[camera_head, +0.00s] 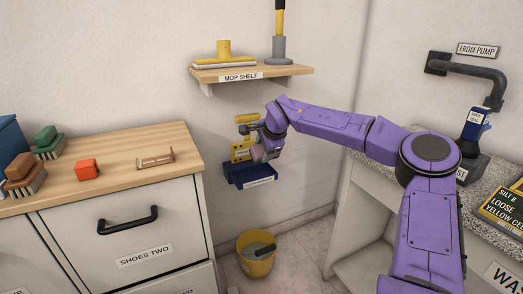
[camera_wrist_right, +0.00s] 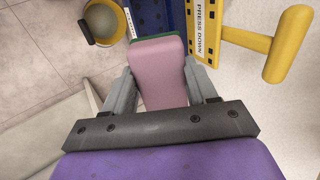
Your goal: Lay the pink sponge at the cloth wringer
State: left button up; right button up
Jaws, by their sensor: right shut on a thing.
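The pink sponge (camera_wrist_right: 158,70) has a green layer at its far end and is gripped between the two grey fingers of my right gripper (camera_wrist_right: 160,85). In the head view the sponge (camera_head: 260,153) shows small at my right gripper (camera_head: 264,146), close over the cloth wringer. The cloth wringer has a dark blue labelled tray (camera_head: 250,181) and a yellow upright part on the wall side. My left gripper is out of view.
A yellow bucket (camera_head: 257,267) stands on the floor below the wringer. The mop shelf (camera_head: 290,70) is above. A wooden-topped cabinet (camera_head: 120,157) with brushes and a red block (camera_head: 86,169) is left; a stone-topped counter (camera_head: 380,178) is right.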

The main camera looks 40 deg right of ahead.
jog(key=shift+a+r+p, duration=0.1)
jog(key=shift+r+p, duration=0.1)
jog(key=shift+p, duration=0.4)
jog(key=b+x, duration=0.1)
jog(key=x, duration=1.3)
jog(key=shift+w+a+f, duration=0.1)
jog(key=shift+w+f, duration=0.05)
jog(key=shift+f, duration=0.05)
jog(key=o, duration=1.1)
jog(key=shift+o, duration=1.2)
jog(key=shift+f, duration=0.1)
jog(key=shift+a+f, duration=0.1)
jog(key=shift+f, duration=0.05)
